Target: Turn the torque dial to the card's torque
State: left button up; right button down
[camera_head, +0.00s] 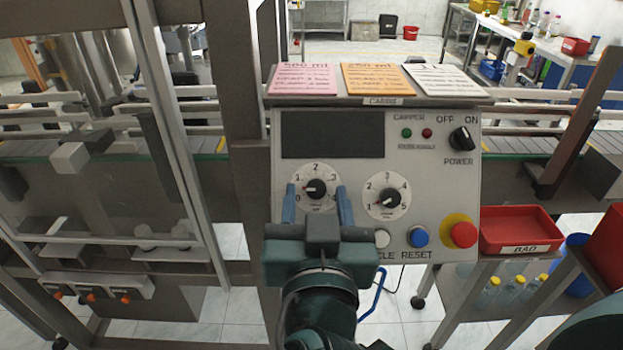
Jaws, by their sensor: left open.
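The control panel (376,150) carries two white dials with dark knobs. The left dial (315,170) is marked from 0 upward, and its knob's light mark seems to point left, near the low numbers. The right dial (387,178) is marked 1 to 5, and its mark seems to point lower left. The small captions under both are too small to read. My left gripper (316,190) is open, its blue fingers on either side of the left dial's knob; contact cannot be told. Pink (304,79), orange (378,78) and white (445,80) cards lie on top; their small lines are unreadable. My right gripper is out of view.
A dark power knob (460,138) is at the panel's upper right. A white button (381,239), blue reset button (418,236) and red emergency button (464,234) sit low on the panel. A red bin (520,230) stands at right. A metal post (234,80) rises at left.

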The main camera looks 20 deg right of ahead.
pick_arm(q)
jog(key=shift+w+d, duration=0.1)
jog(key=shift+w, duration=0.05)
jog(key=shift+c, duration=0.3)
jog(key=c, duration=0.9)
